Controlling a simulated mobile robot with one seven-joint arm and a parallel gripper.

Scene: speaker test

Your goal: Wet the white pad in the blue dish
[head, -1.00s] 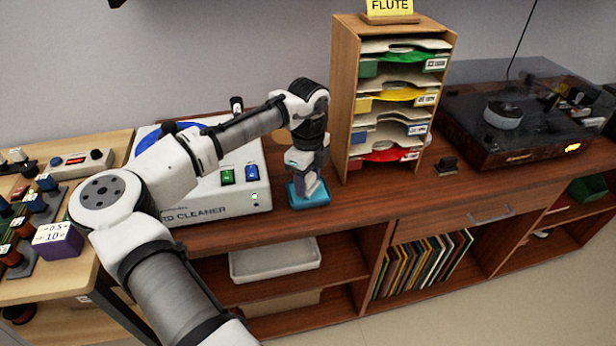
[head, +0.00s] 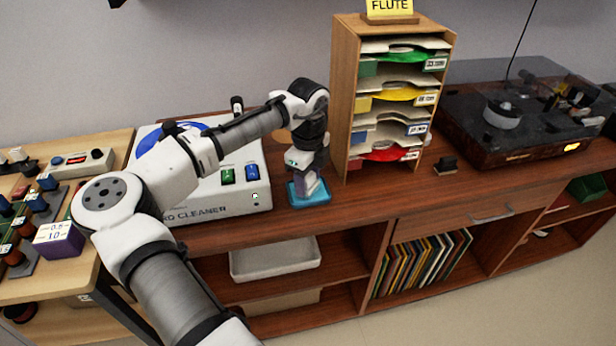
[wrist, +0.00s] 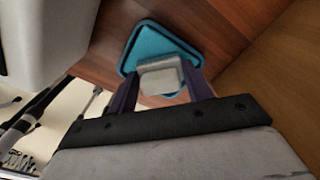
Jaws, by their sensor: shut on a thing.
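The blue dish (head: 322,197) sits on the wooden counter, just right of the white record cleaner. It also shows in the wrist view (wrist: 143,42), with a dark inner rim line. My gripper (head: 309,192) points down over the dish. In the wrist view my gripper (wrist: 160,88) has its two purple fingers shut on the pale pad (wrist: 161,75). The pad appears as a light block over the dish's near part. I cannot tell whether its underside touches the dish. In the head view the fingers hide most of the pad.
The record cleaner (head: 225,204) stands close on the left of the dish. The wooden sorter rack (head: 341,120) stands close on the right. A turntable (head: 500,150) and a small dark block (head: 446,166) are farther right. Clear counter lies in front of the rack.

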